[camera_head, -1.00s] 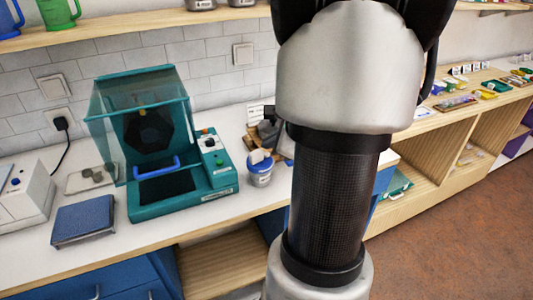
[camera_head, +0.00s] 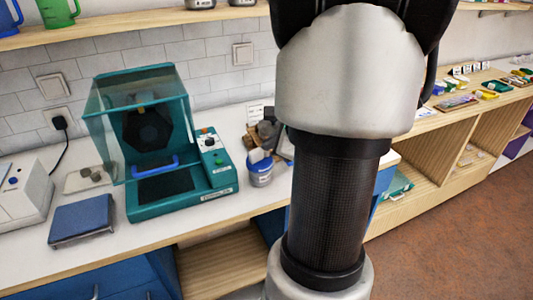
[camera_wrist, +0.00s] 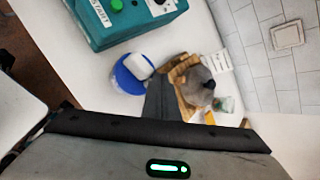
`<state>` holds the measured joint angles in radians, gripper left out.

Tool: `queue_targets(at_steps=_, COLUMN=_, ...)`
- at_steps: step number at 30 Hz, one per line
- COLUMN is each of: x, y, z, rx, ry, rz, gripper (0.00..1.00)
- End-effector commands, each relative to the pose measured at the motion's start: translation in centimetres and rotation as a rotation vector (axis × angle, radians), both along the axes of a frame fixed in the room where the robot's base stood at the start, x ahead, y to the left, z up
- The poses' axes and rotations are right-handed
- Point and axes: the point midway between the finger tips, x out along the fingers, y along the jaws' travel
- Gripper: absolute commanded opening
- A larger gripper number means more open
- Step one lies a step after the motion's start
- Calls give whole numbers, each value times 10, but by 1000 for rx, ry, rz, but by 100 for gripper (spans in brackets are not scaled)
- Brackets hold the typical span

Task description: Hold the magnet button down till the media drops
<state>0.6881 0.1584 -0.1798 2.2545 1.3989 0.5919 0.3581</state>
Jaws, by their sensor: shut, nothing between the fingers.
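The teal machine (camera_head: 185,203) stands on the white counter left of my arm in the head view. Its clear hood (camera_head: 110,95) surrounds a dark drum (camera_head: 148,131), with a blue handle (camera_head: 155,166) in front. A control panel (camera_head: 211,142) with small coloured controls is on its right side; I cannot read which one is the magnet button. The machine's corner shows in the wrist view (camera_wrist: 125,28), with a green button (camera_wrist: 117,5). My gripper (camera_wrist: 160,82) appears shut and empty, apart from the machine. My arm hides it in the head view. No media can be made out.
A blue and white tub (camera_head: 260,170) stands right of the machine, near a wooden stand (camera_wrist: 187,75) with a grey object. A blue box-like pad (camera_head: 81,218) and a small tray (camera_head: 90,179) are to the left. Shelves (camera_head: 470,155) stand at the right.

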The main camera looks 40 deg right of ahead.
Motion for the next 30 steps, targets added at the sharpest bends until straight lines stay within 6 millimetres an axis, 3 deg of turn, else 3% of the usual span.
queue_targets(at_steps=30, x=0, y=1, z=-9, rx=0, ry=0, rz=2, gripper=0)
